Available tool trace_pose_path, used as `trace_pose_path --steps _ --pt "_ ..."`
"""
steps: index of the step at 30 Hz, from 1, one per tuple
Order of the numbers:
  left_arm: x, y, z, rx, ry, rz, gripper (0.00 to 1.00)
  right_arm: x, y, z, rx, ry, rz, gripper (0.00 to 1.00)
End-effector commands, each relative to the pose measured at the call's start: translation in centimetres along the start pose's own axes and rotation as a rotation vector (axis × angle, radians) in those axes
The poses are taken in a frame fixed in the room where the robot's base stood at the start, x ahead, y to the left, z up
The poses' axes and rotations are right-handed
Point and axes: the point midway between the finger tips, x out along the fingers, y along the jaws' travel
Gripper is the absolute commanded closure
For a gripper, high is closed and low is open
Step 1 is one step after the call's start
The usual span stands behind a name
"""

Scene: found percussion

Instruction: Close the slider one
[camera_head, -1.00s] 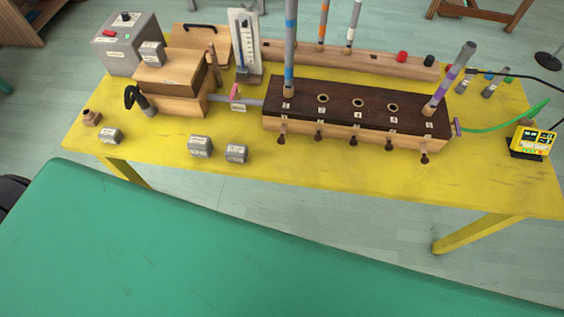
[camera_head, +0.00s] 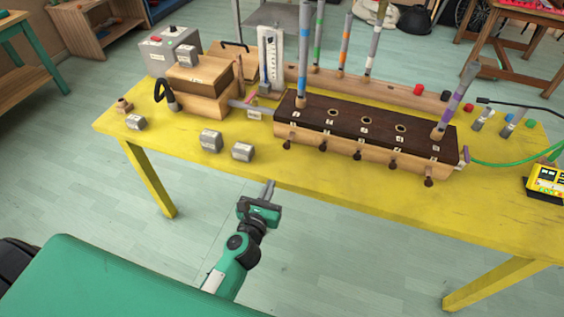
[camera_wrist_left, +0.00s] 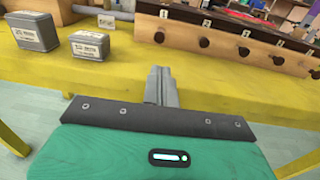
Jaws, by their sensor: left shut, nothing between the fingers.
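Several dark slider knobs stick out along the front of the long wooden box (camera_head: 340,144), whose dark top carries number labels and round holes. The leftmost knob, which looks like slider one (camera_head: 287,144), sits below the tube with blue bands. In the left wrist view the row of knobs crosses the upper part, the leftmost knob (camera_wrist_left: 159,37) just above my fingers. My left gripper (camera_head: 270,186) is shut and empty at the table's front edge, in front of and below the box, apart from the knobs. It also shows in the left wrist view (camera_wrist_left: 160,82). My right gripper is out of view.
The yellow table (camera_head: 380,195) has a clear strip in front of the box. Grey weights (camera_head: 210,140) stand left of it, near the wooden bellows box (camera_head: 198,90). A green hose (camera_head: 515,162) runs off at the right. Tall tubes rise above the box.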

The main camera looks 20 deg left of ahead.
Motion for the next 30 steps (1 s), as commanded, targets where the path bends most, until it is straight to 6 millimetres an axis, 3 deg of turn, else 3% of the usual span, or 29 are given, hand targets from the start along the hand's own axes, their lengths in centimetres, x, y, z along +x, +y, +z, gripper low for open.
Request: trace_pose_path --steps 5,21,30 --pt "1.7 0.0 0.3 -0.004 -0.002 0.0 1.0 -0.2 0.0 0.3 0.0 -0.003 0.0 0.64" --pt "10.9 0.0 0.1 -0.001 -0.001 0.001 1.0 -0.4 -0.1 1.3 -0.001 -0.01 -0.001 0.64" --pt "13.6 0.0 0.0 0.0 0.0 0.0 1.0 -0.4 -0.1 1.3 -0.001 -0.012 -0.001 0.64"
